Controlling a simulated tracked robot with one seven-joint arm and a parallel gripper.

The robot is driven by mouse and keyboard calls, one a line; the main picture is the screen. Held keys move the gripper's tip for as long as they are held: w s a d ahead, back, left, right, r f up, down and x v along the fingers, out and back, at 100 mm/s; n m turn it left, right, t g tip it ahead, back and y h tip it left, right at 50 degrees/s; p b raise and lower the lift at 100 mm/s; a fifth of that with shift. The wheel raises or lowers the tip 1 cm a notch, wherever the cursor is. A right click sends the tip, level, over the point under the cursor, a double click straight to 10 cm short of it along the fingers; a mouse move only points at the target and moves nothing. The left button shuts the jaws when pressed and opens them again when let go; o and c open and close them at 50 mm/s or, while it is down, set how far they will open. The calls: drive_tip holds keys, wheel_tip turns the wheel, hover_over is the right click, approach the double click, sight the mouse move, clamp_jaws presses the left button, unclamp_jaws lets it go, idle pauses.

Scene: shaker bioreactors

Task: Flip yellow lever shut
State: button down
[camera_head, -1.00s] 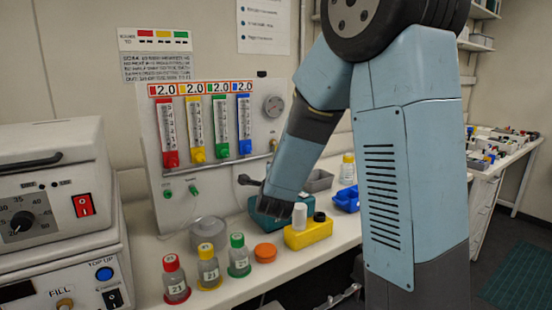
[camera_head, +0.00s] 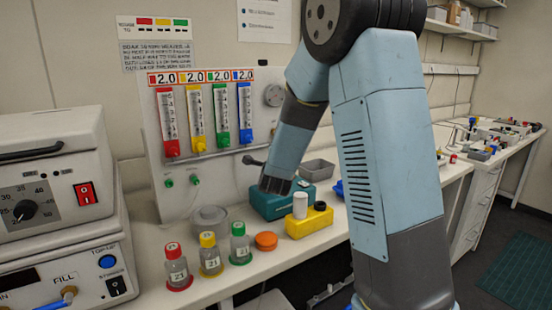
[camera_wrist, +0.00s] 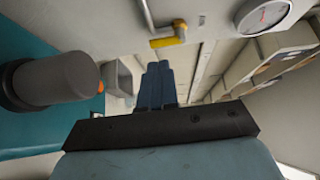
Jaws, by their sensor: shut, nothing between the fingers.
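A yellow lever (camera_wrist: 168,41) shows in the wrist view, at the top just right of centre, on a pale metal pipe fitting. It lies almost crosswise in that picture. I cannot pick it out for sure in the head view. My gripper (camera_head: 274,187) points down above the teal box in the head view, in front of the gauge panel. In the wrist view my gripper (camera_wrist: 155,88) is shut, its blue-grey fingers together and empty. The lever appears beyond the fingertips, apart from them.
The gauge panel (camera_head: 225,180) stands behind, with a dark handle (camera_head: 253,160) near my gripper. A teal box (camera_head: 268,208) and yellow block (camera_head: 309,224) lie close below. Several capped bottles and an orange lid (camera_head: 266,241) stand at the bench front. A grey cylinder (camera_wrist: 58,76) is left in the wrist view.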

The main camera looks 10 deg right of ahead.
drive_tip(key=x, duration=0.7)
drive_tip(key=shift+w, duration=0.2)
